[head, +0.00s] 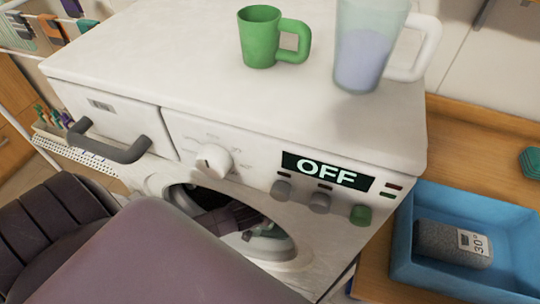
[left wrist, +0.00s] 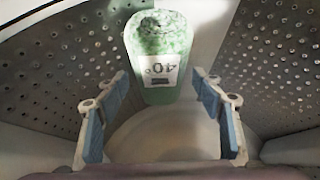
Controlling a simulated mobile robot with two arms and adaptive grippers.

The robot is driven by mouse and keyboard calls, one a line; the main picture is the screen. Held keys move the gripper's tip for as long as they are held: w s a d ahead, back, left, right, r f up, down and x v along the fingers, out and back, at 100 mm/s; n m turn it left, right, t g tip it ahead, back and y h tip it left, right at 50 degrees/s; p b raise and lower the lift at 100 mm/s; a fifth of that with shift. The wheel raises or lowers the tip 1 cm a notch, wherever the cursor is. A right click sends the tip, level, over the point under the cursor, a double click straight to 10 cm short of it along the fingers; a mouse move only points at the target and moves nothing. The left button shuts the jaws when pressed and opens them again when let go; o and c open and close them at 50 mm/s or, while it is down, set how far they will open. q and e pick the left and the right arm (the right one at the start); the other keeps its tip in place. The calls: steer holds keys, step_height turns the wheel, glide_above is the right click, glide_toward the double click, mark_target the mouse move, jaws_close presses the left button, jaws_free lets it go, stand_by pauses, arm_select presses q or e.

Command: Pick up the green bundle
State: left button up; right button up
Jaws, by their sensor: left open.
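The green bundle (left wrist: 160,35) is a speckled green roll with a white label reading 40°, upside down in the left wrist view. It lies inside a perforated metal drum (left wrist: 50,60). My left gripper (left wrist: 160,92) is open, one blue-padded finger on each side of the picture. The bundle shows centred at or just beyond the fingertips, with gaps to both fingers; I cannot tell the exact depth. In the head view, part of my left arm reaches into the washing machine's round opening (head: 155,188), and the bundle cannot be made out there. My right gripper is not in view.
The white washing machine (head: 250,110) has a display reading OFF (head: 326,170). A green mug (head: 258,40) and a clear pitcher (head: 362,55) stand on top. A blue bin (head: 402,240) at the right holds a grey roll (head: 450,243) labelled 30°. The drum walls are close around my left gripper.

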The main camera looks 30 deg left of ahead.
arm_select(q)
steer(key=shift+x, duration=1.1)
steer(key=shift+w+f, duration=0.1)
steer(key=shift+f, duration=0.25)
steer(key=c, duration=1.1)
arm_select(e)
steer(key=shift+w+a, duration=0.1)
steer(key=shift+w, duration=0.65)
arm_select(q)
steer(key=shift+r, duration=0.15)
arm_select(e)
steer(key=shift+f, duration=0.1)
